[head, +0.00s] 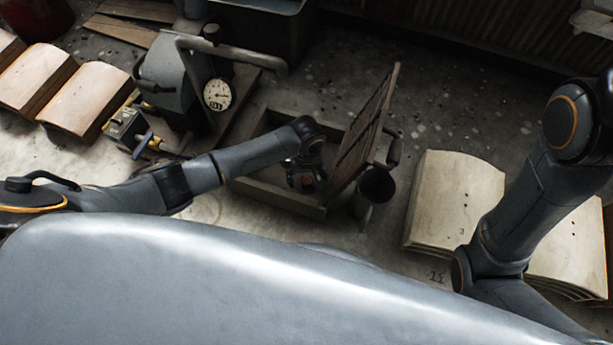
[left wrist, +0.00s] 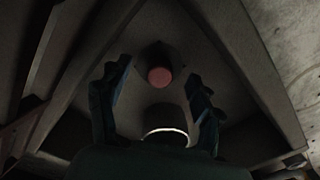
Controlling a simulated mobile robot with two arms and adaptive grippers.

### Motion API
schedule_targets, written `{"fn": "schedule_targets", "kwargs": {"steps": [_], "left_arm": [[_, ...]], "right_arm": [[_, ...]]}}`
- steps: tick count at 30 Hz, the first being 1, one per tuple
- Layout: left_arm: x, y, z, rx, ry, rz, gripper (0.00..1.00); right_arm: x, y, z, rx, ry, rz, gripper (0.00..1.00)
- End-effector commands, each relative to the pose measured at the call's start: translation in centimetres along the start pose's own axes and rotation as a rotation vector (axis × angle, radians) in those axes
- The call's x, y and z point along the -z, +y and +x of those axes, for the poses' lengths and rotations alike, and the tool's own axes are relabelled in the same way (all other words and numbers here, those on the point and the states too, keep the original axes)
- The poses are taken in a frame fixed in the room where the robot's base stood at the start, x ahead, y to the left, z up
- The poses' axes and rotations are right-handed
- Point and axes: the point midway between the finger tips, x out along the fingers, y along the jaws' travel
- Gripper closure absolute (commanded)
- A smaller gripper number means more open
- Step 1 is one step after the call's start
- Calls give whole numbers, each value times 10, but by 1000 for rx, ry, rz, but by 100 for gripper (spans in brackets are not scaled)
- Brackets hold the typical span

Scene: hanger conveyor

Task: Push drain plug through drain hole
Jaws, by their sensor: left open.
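My left gripper (head: 305,180) reaches down inside a wooden box (head: 313,211) in the head view. In the left wrist view its two fingers stand apart around empty space, so the gripper (left wrist: 157,72) is open. Between and beyond the fingertips is a small dark cylinder with a pinkish-red round end (left wrist: 159,77), which looks like the drain plug. Nearer the palm is a dark round shape with a bright curved rim (left wrist: 165,131); I cannot tell whether it is the drain hole. My right arm shows at the right, but its gripper is out of sight.
A slatted wooden panel (head: 367,125) leans up at the box's right side. A dark metal can (head: 374,187) stands beside it. A grey machine with a dial gauge (head: 217,94) is at the left.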

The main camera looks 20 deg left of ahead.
Motion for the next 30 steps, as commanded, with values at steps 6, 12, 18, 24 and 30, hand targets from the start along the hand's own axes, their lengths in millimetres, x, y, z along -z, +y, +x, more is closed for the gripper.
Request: {"fn": "schedule_targets", "kwargs": {"steps": [6, 12, 18, 24, 30], "left_arm": [[0, 1, -18, -3, 1, 1, 35], [1, 0, -60, -3, 3, 1, 35], [0, 1, -98, -3, 1, 1, 35], [0, 0, -118, -1, 1, 0, 35], [0, 0, -120, 1, 0, 0, 35]], "right_arm": [[1, 0, 1, 2, 3, -1, 100], [1, 0, 1, 1, 4, 0, 100], [1, 0, 1, 0, 5, 0, 100], [1, 0, 1, 0, 5, 0, 100], [1, 0, 1, 0, 5, 0, 100]]}}
